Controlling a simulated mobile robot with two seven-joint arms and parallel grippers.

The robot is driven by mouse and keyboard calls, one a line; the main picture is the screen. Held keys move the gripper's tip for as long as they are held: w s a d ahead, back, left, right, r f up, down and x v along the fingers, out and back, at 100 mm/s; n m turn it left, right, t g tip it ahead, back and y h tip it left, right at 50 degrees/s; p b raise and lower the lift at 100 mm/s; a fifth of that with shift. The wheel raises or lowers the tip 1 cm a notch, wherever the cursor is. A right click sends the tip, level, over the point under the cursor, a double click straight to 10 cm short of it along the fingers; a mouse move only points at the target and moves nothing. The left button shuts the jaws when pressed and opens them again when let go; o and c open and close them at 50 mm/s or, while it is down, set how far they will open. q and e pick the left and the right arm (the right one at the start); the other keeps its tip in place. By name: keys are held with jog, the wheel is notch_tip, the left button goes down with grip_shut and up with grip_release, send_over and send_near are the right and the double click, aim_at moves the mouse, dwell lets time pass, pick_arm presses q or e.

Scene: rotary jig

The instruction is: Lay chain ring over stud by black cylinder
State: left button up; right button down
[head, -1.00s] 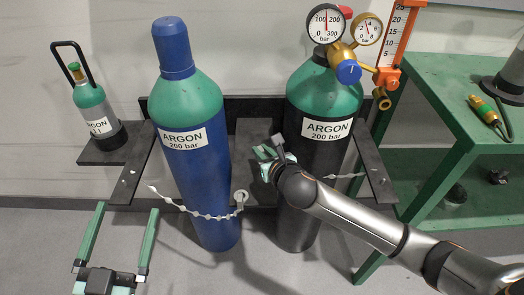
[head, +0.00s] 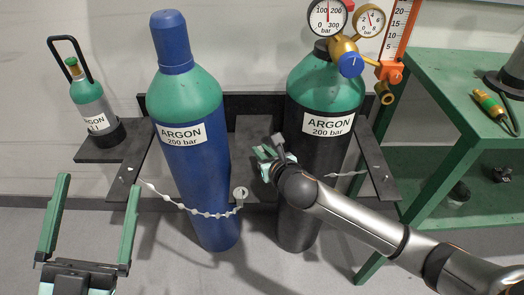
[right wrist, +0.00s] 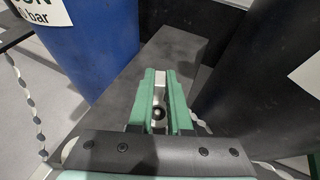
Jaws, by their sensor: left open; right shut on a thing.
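The black cylinder (head: 312,170), with a green shoulder and an ARGON label, stands right of the blue cylinder (head: 187,150). My right gripper (head: 266,153) is at the black cylinder's left side, shut on a small pale piece, likely the chain ring (right wrist: 160,82). A chain (right wrist: 200,124) runs off to the right of the fingers; part of it shows right of the black cylinder (head: 345,174). A round dark knob (right wrist: 158,113) shows between the fingers; I cannot tell whether it is the stud. My left gripper (head: 98,186) is open and empty at lower left.
Another chain (head: 195,211) crosses the blue cylinder and ends in a ring (head: 240,194) at its right. A dark rack (head: 262,105) backs the cylinders. A small bottle (head: 92,108) stands at left. A gauge regulator (head: 348,50) tops the black cylinder. A green bench (head: 450,75) stands right.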

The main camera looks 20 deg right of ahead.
pick_arm(q)
jog(key=shift+f, duration=0.1)
pick_arm(e)
jog(key=shift+f, duration=0.6)
dwell(0.4)
jog(key=c, duration=0.8)
grip_release()
jog(key=shift+s+r, duration=0.15)
jog(key=shift+s, duration=0.05)
jog(key=p+v, duration=0.2)
jog(key=v, duration=0.3)
jog(key=shift+s+r, duration=0.1)
jog(key=shift+s, duration=0.05)
pick_arm(q)
notch_tip(320, 180, down, 20)
jog(key=w+a+n+g+y+p, duration=0.1)
jog(key=w+n+g+y, duration=0.1)
jog(key=n+g+y, duration=0.3)
jog(key=shift+w+a+f+n+g+y+p, duration=0.2)
jog(key=shift+w+n+g+y+p, duration=0.15)
jog(key=shift+g+y, duration=0.7)
pick_arm(e)
jog(key=shift+v, duration=3.4)
pick_arm(q)
jog(key=shift+s+r+g+h, duration=0.1)
jog(key=shift+g+h, duration=0.15)
